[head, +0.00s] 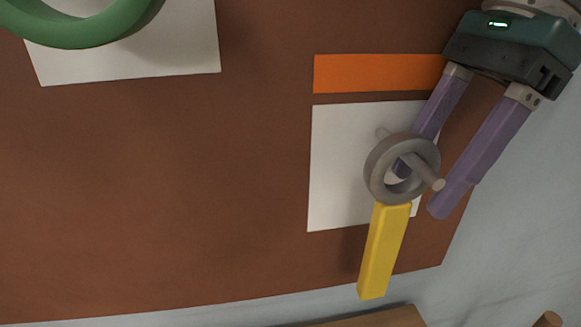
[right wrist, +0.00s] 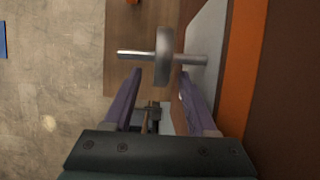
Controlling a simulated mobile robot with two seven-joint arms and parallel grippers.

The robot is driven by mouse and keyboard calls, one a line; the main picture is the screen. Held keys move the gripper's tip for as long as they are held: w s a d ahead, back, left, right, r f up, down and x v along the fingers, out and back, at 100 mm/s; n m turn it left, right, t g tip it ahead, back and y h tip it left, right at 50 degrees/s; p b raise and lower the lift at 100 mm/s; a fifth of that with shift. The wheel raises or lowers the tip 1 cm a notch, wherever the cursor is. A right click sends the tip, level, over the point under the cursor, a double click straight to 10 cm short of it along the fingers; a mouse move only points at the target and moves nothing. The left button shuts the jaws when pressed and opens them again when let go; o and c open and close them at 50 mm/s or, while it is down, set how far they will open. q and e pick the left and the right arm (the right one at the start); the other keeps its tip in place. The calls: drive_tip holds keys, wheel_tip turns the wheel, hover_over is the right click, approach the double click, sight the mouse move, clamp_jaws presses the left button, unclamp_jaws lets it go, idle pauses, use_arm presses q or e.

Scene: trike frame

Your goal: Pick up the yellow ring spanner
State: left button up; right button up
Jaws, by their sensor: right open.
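The yellow ring spanner has a yellow bar handle (head: 384,250) and a thick grey ring end (head: 378,182). A short grey rod (head: 426,172) runs through the ring. The spanner is over the lower right of the brown surface, in front of a white square (head: 335,165). My right gripper (head: 418,190) is open, with purple fingers at the ring. One finger passes behind the ring; the other is to its right. In the right wrist view the ring (right wrist: 163,52) is edge-on, between and just beyond the fingertips (right wrist: 160,75). Contact is unclear. My left gripper is not in view.
The brown surface (head: 150,200) is clear on its left and middle. An orange strip (head: 370,73) lies above the white square. A green ring (head: 85,30) is over another white patch (head: 180,50) at upper left. A wooden edge (head: 375,318) shows at bottom.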

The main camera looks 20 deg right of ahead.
sight(401, 198)
drive_tip(key=shift+w+a+f+p, duration=0.1)
drive_tip(key=shift+a+p, duration=0.2)
drive_tip(key=shift+a, duration=0.4)
drive_tip(key=p+x, duration=0.1)
drive_tip(key=x, duration=0.3)
drive_tip(key=shift+w+f, duration=0.1)
drive_tip(key=shift+f, duration=0.3)
drive_tip(key=shift+c, duration=0.3)
clamp_jaws()
